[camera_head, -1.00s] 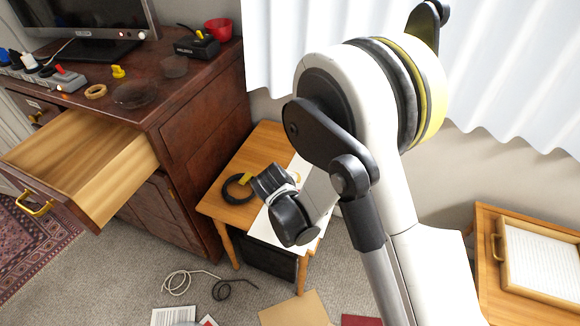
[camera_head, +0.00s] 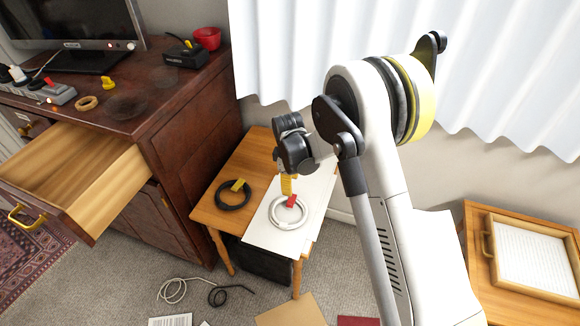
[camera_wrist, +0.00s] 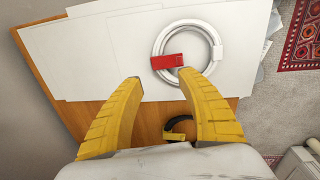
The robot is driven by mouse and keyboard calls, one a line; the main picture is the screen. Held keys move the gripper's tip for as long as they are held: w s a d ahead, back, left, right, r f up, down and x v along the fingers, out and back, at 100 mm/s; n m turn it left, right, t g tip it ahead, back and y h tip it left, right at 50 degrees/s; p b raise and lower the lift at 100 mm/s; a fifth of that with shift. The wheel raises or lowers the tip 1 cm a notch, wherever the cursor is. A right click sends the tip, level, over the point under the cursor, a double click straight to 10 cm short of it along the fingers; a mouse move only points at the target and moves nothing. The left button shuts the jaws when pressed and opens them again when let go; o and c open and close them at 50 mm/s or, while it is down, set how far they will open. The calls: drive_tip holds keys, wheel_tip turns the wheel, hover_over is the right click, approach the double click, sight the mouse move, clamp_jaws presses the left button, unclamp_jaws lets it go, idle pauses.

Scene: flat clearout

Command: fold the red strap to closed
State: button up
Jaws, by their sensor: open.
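The red strap (camera_head: 292,201) is on a coiled white cable (camera_head: 276,219), which lies on white sheets (camera_head: 262,236) on the small wooden table. In the wrist view the red strap (camera_wrist: 167,62) crosses the near left side of the white coil (camera_wrist: 156,43), with one end sticking out to the left. My gripper (camera_wrist: 160,77) is open and empty, its yellow fingers pointing at the coil just short of the strap. In the head view my gripper (camera_head: 287,186) is over the table beside the strap. The gap to the strap is hard to judge.
A black coil (camera_head: 233,206) with a yellow strap (camera_head: 238,185) lies left on the table (camera_head: 207,212). A drawer (camera_head: 75,165) stands open at the left. Loose cables (camera_head: 172,290) and papers lie on the floor. A wooden tray (camera_head: 530,255) is at the right.

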wheel_tip(320, 180, up, 7)
drive_tip(key=p, duration=0.2)
drive_tip(key=shift+s, duration=0.3)
drive_tip(key=s+d+r+m+t, duration=0.1)
drive_tip(key=s+d+r+m, duration=0.3)
drive_tip(key=r, duration=0.6)
drive_tip(key=s+d+r+m+t, duration=0.2)
drive_tip(key=s+d+r, duration=0.3)
drive_tip(key=r, duration=0.4)
drive_tip(key=s+d+r+m+t, duration=0.1)
drive_tip(key=s+d+m, duration=0.3)
drive_tip(key=s, duration=0.4)
drive_tip(key=s+d+r+m+t, duration=0.2)
drive_tip(key=s+d+r+m, duration=0.2)
drive_tip(key=s, duration=0.5)
drive_tip(key=shift+s+d+r+m, duration=0.15)
drive_tip(key=shift+d+m, duration=0.25)
drive_tip(key=shift+d, duration=0.5)
